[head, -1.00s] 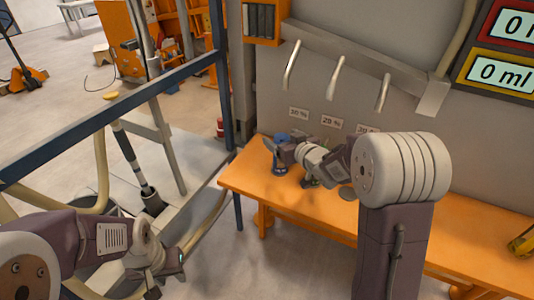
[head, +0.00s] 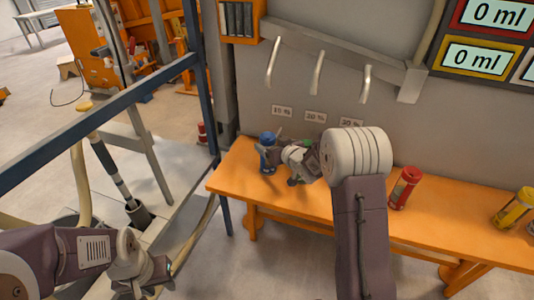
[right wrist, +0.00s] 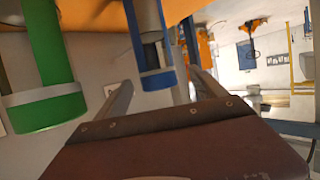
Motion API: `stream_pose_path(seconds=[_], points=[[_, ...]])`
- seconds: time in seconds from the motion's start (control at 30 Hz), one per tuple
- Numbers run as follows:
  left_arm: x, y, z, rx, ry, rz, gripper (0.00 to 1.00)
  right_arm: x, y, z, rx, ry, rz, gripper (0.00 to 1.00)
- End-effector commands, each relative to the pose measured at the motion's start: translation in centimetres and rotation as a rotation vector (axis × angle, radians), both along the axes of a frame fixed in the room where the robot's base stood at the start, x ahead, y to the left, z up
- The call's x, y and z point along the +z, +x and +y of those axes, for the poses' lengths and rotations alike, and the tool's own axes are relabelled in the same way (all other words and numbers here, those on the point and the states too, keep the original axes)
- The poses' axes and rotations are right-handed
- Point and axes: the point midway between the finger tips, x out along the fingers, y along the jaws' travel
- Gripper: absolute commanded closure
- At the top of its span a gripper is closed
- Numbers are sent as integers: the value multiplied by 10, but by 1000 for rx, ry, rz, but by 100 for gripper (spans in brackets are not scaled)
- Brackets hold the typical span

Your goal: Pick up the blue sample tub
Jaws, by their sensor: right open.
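The blue sample tub (head: 267,138) stands upright at the left end of the orange bench, partly hidden by my right gripper (head: 270,147). In the right wrist view the blue tub (right wrist: 152,45) appears upside down, in the gap between the two fingers of my right gripper (right wrist: 163,88). The fingers are apart, with no clear contact on the tub.
The orange bench (head: 450,235) carries a red tub (head: 404,188) and a yellow tub (head: 513,208) further right. Percentage labels (head: 315,116) and hooks (head: 318,72) are on the wall behind. A dark blue frame (head: 100,120) stands left of the bench.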

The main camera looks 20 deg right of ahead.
Motion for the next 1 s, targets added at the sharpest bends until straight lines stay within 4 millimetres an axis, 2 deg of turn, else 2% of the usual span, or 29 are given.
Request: stream_pose_path(seconds=[0.1, 0.2, 0.47, 0.57, 0.77, 0.8, 1.0], points=[[12, 0, 0, 0, 0, 0, 64, -4, 22, 2, 1, 0, 1, 20], [13, 0, 0, 0, 0, 0, 64, -11, 35, 5, 0, 0, 1, 20], [12, 0, 0, 0, 0, 0, 64, -14, 41, 6, 0, 0, 0, 20], [12, 0, 0, 0, 0, 0, 64, -14, 41, 6, 0, 0, 0, 42], [12, 0, 0, 0, 0, 0, 64, -14, 41, 6, 0, 0, 0, 98], [12, 0, 0, 0, 0, 0, 64, -14, 41, 6, 0, 0, 0, 100], [12, 0, 0, 0, 0, 0, 64, -13, 41, 6, 0, 0, -2, 100]])
